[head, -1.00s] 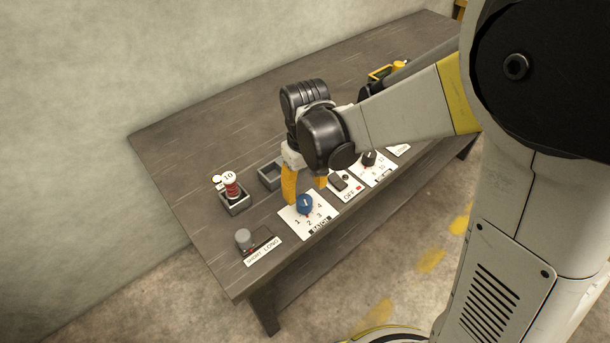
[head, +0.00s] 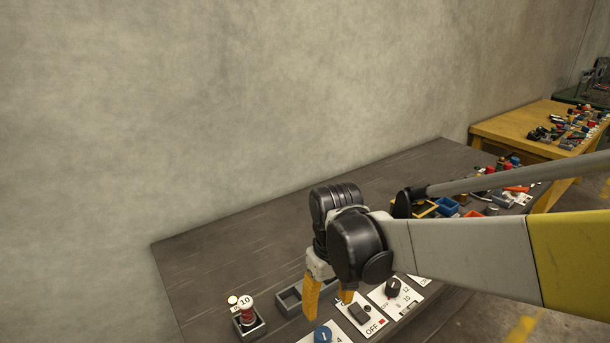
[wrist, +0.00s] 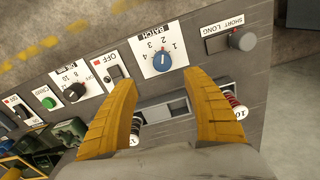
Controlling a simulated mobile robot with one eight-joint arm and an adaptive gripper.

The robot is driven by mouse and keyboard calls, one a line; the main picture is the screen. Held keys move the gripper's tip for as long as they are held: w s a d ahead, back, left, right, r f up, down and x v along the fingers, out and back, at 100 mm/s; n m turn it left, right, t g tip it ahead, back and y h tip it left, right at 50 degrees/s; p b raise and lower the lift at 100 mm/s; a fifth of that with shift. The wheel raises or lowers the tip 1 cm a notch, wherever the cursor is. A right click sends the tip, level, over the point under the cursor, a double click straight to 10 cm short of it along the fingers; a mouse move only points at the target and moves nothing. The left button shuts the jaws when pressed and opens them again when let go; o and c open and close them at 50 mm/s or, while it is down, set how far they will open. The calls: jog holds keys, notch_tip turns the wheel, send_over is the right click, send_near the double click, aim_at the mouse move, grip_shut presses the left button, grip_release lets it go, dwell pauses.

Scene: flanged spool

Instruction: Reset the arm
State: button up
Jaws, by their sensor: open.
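My gripper (head: 328,290) hangs over the front part of the dark table in the head view, its yellow fingers pointing down. In the wrist view the two yellow fingers (wrist: 166,112) are spread apart with nothing between them but table and a grey tray below. The flanged spool (head: 246,311), red with a white top marked 10, stands in a small grey holder left of my gripper. It also shows in the wrist view (wrist: 237,106), partly hidden behind the right finger. A second white-topped spool (wrist: 135,140) is mostly hidden by the left finger.
A blue BATCH dial (head: 323,334) lies just below my gripper. A switch panel (head: 361,314) and a black dial (head: 393,287) are to its right. The grey SHORT LONG knob (wrist: 242,40) is at the table's end. Bins and parts (head: 447,206) crowd the far right. The table's back left is bare.

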jog(key=s+d+r+m+t, duration=0.5)
jog(key=s+d+r+t, duration=0.2)
jog(key=s+d, duration=0.3)
jog(key=d, duration=0.3)
jog(key=shift+s, duration=0.3)
